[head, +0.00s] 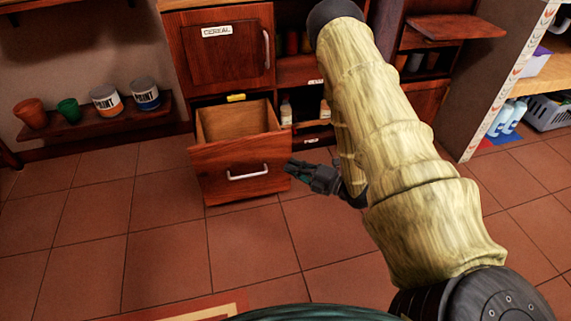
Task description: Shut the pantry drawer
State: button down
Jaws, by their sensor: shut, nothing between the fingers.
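The pantry drawer (240,170) is the low wooden drawer under the cereal cabinet. It stands pulled out, and its light wooden inside (235,120) shows from above and looks empty. A pale bar handle (248,172) is on its front. My gripper (291,169) is shut and empty. In the picture it is at the right edge of the drawer front, near the handle's right side. I cannot tell whether it touches the drawer.
The cereal cabinet door (227,55) above the drawer is closed. Open shelves with bottles (286,110) are right of the drawer. A low wall shelf (95,120) with pots and paint cans is at left. The tiled floor (165,230) in front is clear.

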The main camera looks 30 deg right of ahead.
jog(key=b, duration=0.3)
send_near(255, 144)
jog(key=a, duration=0.3)
jog(key=shift+w+d+b, duration=0.2)
jog(key=shift+w+b, duration=0.3)
jog(key=shift+w, duration=0.5)
jog(key=shift+w+d+b, duration=0.2)
jog(key=shift+w+b, duration=0.3)
jog(key=shift+w, duration=0.45)
jog(key=shift+w, duration=0.15)
